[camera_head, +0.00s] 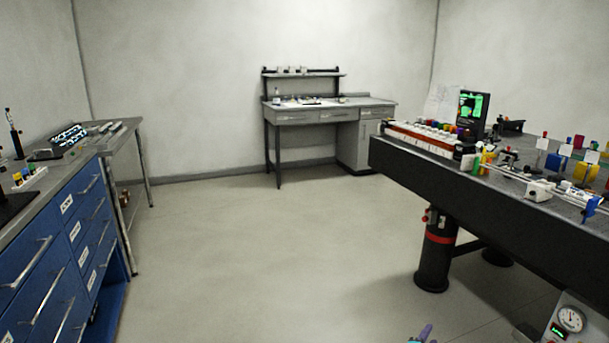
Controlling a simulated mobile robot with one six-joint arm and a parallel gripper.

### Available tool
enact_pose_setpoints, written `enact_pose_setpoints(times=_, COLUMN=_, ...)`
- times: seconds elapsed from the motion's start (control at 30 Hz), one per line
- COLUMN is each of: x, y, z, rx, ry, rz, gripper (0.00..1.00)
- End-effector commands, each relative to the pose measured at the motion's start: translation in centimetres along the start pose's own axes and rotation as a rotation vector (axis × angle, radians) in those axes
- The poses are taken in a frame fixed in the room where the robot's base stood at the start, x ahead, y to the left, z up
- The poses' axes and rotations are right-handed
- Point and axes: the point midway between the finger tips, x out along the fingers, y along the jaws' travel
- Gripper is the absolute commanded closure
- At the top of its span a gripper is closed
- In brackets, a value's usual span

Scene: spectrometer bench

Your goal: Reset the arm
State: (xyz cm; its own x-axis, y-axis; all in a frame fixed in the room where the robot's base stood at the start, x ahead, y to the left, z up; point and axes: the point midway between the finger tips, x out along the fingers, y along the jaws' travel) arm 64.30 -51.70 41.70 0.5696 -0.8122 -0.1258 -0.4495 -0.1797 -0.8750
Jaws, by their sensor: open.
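No clear view of my gripper or my arm shows in the head camera view. A small purple and teal piece (425,333) pokes up at the bottom edge, right of the middle. It is cut off by the frame, and I cannot tell whether it is part of my arm or a separate thing.
A dark optical table (400,163) with several coloured parts stands at right on a black leg (435,250). A gauge box (568,322) is at bottom right. A blue drawer cabinet (60,250) lines the left. A grey desk (300,117) stands at the back. The middle floor is clear.

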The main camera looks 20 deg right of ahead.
Motion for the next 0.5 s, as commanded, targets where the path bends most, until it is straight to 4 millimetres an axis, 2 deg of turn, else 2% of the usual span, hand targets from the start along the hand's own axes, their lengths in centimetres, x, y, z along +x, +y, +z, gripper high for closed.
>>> enact_pose_setpoints(times=0.03, x=-1.4, y=-1.4, z=1.9, rx=-0.019, ry=-0.049, rz=-0.002, gripper=0.58)
enact_pose_setpoints(times=0.2, x=-5.7, y=-3.8, z=8.5, rx=-0.093, ry=-0.214, rz=-0.002, gripper=0.58)
enact_pose_setpoints(times=0.37, x=-10.8, y=-5.3, z=14.4, rx=-0.182, ry=-0.385, rz=0.006, gripper=0.58)
enact_pose_setpoints(times=0.5, x=-16.0, y=-5.9, z=19.1, rx=-0.279, ry=-0.542, rz=0.016, gripper=0.58)
